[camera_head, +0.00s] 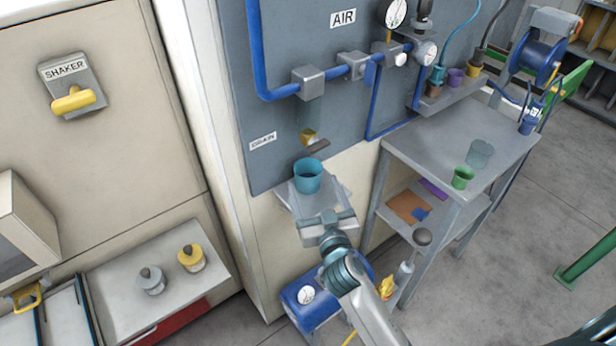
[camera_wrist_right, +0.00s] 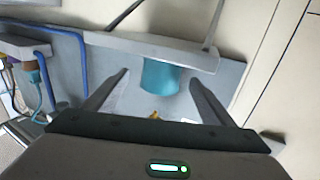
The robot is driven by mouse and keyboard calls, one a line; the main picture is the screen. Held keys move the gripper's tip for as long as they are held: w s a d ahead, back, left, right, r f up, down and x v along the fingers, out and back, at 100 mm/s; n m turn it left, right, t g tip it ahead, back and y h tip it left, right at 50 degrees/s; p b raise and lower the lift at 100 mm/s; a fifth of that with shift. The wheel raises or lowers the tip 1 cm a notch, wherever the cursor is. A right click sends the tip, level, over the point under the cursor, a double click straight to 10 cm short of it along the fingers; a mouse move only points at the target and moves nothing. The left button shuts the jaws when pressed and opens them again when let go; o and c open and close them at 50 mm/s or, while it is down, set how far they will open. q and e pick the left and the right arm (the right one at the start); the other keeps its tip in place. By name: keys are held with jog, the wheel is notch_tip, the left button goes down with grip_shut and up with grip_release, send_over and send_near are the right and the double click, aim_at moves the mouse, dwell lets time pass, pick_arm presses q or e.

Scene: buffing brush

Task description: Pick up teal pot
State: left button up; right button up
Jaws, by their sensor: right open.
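The teal pot (camera_head: 308,176) stands upright on a small grey shelf (camera_head: 335,193) fixed to the wall, below the drain pipe. My right gripper (camera_head: 326,216) is in front of the pot, at the near side of the shelf. In the right wrist view the teal pot (camera_wrist_right: 160,77) appears ahead between the two spread fingers (camera_wrist_right: 158,85) of my right gripper. The fingers are open and empty, and the pot looks beyond them; I cannot tell the exact gap. My left gripper is not in view.
The DRAIN valve (camera_head: 318,147) hangs just above the pot. A grey table (camera_head: 440,140) to the right holds a green cup (camera_head: 462,177) and a clear grey cup (camera_head: 480,153). A blue tank (camera_head: 318,300) sits below the shelf. Two lidded pots stand on a tray (camera_head: 125,300) at left.

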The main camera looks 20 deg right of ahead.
aim_at(312, 184)
jog(key=shift+w+f+p, duration=0.15)
jog(key=shift+w+p, duration=0.4)
jog(key=shift+w, duration=1.3)
jog(key=c, duration=1.1)
jog(key=shift+s, duration=0.1)
